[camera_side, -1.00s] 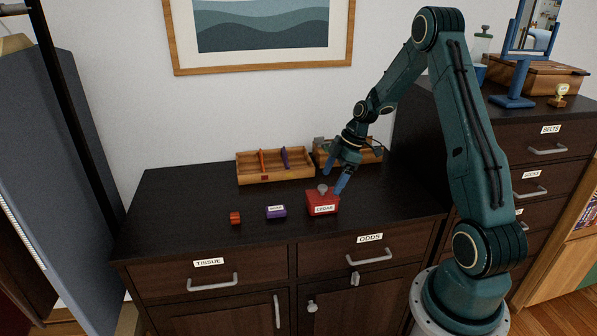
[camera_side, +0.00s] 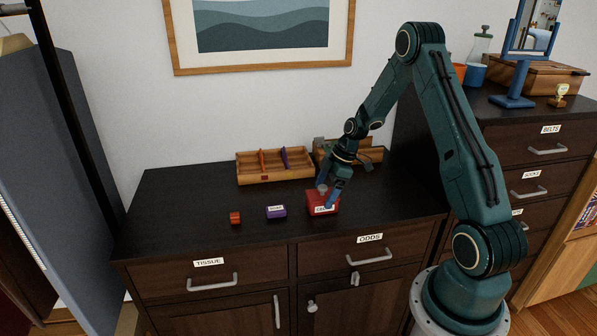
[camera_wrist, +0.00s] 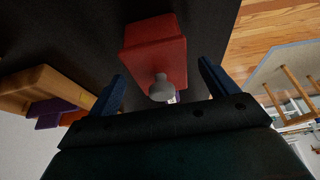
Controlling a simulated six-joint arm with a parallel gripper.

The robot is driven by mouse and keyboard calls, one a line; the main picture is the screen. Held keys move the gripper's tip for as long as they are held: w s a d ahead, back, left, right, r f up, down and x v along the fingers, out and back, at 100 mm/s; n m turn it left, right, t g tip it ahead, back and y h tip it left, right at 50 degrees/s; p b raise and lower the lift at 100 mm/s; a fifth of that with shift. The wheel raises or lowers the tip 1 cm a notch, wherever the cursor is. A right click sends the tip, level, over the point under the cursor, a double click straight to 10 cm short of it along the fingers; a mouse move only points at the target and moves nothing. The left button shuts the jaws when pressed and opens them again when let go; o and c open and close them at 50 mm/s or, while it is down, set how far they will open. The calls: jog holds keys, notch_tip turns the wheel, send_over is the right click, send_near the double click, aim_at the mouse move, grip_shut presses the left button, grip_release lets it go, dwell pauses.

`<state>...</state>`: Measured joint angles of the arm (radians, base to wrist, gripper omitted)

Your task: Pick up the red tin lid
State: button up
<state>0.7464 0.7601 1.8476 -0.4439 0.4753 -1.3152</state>
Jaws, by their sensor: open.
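The red tin with its lid (camera_side: 318,199) stands on the dark dresser top, right of the middle, with a pale label on its front. A round grey knob sits on the lid, clearest in the wrist view (camera_wrist: 161,88). The red lid (camera_wrist: 155,50) fills the upper middle of the wrist view. My gripper (camera_side: 328,198) is open, its blue fingers down at the tin. In the wrist view the fingers (camera_wrist: 162,80) are spread to either side of the knob, with nothing held. Contact with the lid cannot be told.
A small purple labelled box (camera_side: 276,212) and a small orange-red block (camera_side: 235,218) lie left of the tin. A divided wooden tray (camera_side: 262,178) stands behind, and another wooden container (camera_side: 372,154) is behind my gripper. The dresser's left top is clear.

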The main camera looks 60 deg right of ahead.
aim_at(326, 186)
jog(key=c, duration=1.1)
jog(key=shift+o, duration=0.2)
jog(key=shift+r, duration=0.15)
notch_tip(326, 186, up, 20)
dwell(0.5)
